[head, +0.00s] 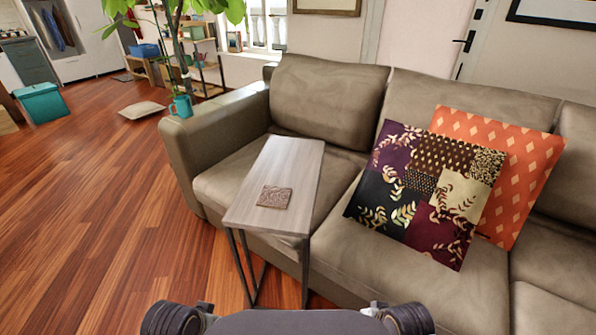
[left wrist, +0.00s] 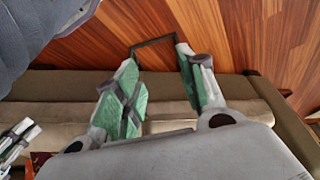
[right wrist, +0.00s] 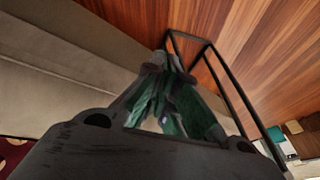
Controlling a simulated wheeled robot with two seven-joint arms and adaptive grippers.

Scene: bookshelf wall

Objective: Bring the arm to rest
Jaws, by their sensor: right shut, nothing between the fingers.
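My left gripper (left wrist: 155,58) shows in the left wrist view with its two green-padded fingers spread apart. It is open and nothing is between the fingers. My right gripper (right wrist: 160,66) shows in the right wrist view with its fingertips together. It is shut and empty. Neither gripper shows in the head view, where only dark parts of my own body appear at the bottom edge.
A narrow side table (head: 290,170) with a dark metal frame stands at the sofa (head: 325,105), a patterned tile (head: 274,197) on its top. Two cushions, one patchwork (head: 420,190) and one orange (head: 520,165), lie on the sofa. Wooden floor (head: 110,215) at left is mostly clear.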

